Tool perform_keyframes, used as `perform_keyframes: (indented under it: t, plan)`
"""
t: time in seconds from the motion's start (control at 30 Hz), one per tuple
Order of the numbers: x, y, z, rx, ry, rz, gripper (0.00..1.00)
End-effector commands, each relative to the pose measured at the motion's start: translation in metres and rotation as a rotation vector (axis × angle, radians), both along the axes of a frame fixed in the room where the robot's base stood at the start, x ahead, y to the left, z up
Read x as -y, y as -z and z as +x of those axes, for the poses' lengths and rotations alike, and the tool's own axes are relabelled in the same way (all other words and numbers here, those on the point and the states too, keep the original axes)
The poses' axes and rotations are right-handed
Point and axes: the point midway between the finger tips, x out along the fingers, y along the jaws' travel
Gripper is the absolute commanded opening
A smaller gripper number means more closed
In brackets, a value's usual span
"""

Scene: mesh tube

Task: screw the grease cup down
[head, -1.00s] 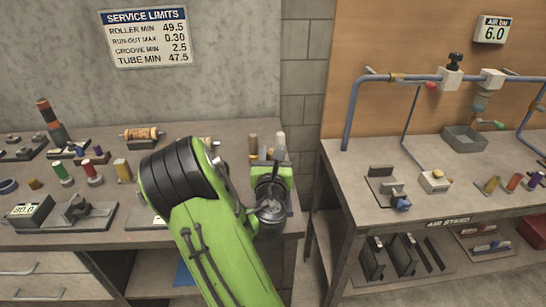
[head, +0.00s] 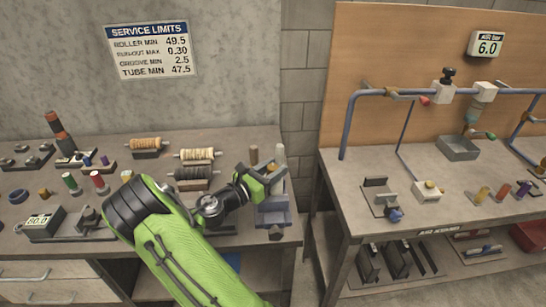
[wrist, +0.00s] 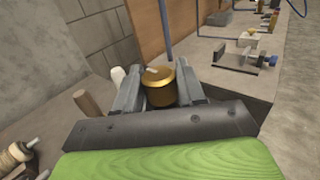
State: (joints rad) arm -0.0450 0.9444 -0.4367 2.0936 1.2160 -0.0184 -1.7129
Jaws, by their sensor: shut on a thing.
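The grease cup is a brass, round-topped cylinder (wrist: 159,88) between my two grey fingers in the wrist view. My gripper (wrist: 158,86) is shut on it, with a finger on either side. In the head view my gripper (head: 272,178) is at the right end of the left bench, just above a blue-grey block (head: 273,216).
Brown (head: 253,154) and white (head: 280,153) upright handles stand close behind my gripper. Wound rollers (head: 194,172) lie to its left. A gap separates this bench from the air stand bench (head: 345,200) on the right, which carries blue piping (head: 349,120).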

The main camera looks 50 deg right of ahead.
Motion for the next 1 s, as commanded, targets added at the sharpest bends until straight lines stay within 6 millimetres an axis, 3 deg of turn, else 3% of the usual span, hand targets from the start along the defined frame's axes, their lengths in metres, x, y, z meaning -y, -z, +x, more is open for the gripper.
perform_keyframes:
  t: [1.0]
  plan:
    - [0.0014, 0.0025, 0.0, -0.002, 0.928, -0.004, 0.09]
